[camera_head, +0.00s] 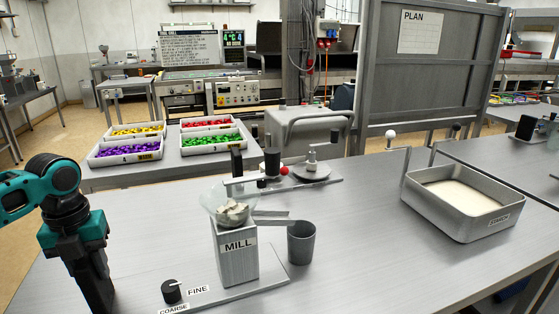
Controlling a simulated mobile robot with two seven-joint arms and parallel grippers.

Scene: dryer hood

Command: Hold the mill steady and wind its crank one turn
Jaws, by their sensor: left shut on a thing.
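The mill (237,256) stands upright on a flat base plate, with a clear hopper (228,203) holding pale lumps. A pale crank arm lies across its top, with an upright black knob (237,162). A chute (272,217) points right, toward a grey cup (301,243). A black dial (171,291) sits by the FINE and COARSE labels. My left gripper (98,300) points down, left of the mill and apart from its body. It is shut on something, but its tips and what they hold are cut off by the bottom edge. My right gripper is not in view.
A metal tray (478,226) of pale powder stands at right, with a white-knobbed post (390,140) behind it. Behind the mill is a device with a red ball (284,170) and a dish (312,171). Bins of coloured pieces (126,150) stand at back left.

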